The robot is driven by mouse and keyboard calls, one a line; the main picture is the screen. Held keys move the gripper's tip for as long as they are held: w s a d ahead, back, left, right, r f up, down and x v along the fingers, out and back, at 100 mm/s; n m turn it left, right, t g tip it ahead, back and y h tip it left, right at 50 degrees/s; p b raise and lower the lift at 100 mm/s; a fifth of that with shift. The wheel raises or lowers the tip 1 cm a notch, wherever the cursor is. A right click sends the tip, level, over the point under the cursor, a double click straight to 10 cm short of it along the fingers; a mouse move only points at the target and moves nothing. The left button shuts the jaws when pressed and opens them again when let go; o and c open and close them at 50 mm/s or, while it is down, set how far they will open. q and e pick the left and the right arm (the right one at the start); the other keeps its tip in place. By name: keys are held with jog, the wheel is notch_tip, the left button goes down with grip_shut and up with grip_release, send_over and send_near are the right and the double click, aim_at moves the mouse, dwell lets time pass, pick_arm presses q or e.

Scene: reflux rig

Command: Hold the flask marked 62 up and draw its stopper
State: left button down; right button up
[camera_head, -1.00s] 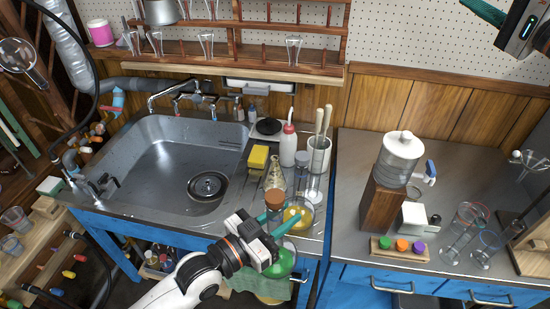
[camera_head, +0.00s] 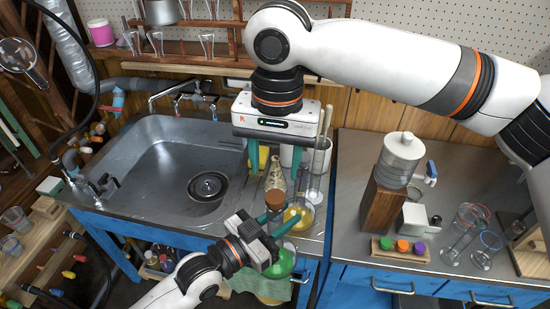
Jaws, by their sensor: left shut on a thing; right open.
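My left gripper (camera_head: 281,222) is shut on the neck of a round flask holding green liquid (camera_head: 284,263). It holds the flask up in front of the counter edge. A brown stopper (camera_head: 274,200) sits in the flask's mouth, just above the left fingers. No number is readable on the flask. My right gripper (camera_head: 275,174) is open and points down above the stopper, its two green fingers apart and nothing between them. A flask with yellow liquid (camera_head: 299,214) stands on the counter behind the held flask.
The steel sink (camera_head: 160,160) is at the left. Brushes in a holder (camera_head: 321,150) and a patterned conical vessel (camera_head: 275,177) stand close behind the stopper. A wooden block with coloured caps (camera_head: 401,248) and glass cylinders (camera_head: 470,220) are on the right counter.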

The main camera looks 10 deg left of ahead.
aim_at(276, 196)
jog(key=shift+s+d+f, duration=0.1)
jog(key=shift+d+f, duration=0.05)
jog(key=shift+f, duration=3.4)
pick_arm(q)
jog(key=shift+w, duration=0.1)
pick_arm(e)
jog(key=c, duration=0.9)
jog(key=shift+r, duration=0.15)
jog(key=shift+r, duration=1.9)
pick_arm(q)
jog(key=shift+r, duration=0.1)
